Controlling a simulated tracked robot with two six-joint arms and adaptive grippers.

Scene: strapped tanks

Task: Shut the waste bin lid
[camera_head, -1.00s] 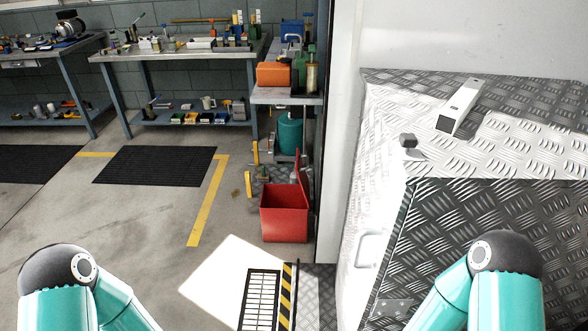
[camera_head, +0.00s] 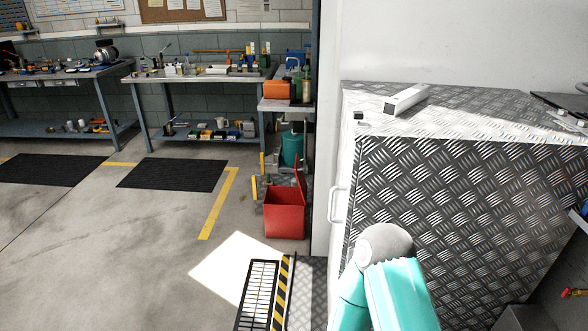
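The waste bin appears to be the red bin (camera_head: 284,214) on the floor near the middle of the head view. It is a box with an open top. Its red lid (camera_head: 300,176) stands up, tilted open, at the bin's back right side. Neither gripper shows in the head view. Only a teal and grey link of one of my arms is in view at the bottom, right of the middle, well apart from the bin.
A diamond-plate metal cabinet (camera_head: 450,190) with a handle stands right of the bin, beside a white wall. A workbench (camera_head: 205,77) stands at the back. A black-and-yellow edged floor grate (camera_head: 262,290) lies in front of the bin. The floor left of it is clear.

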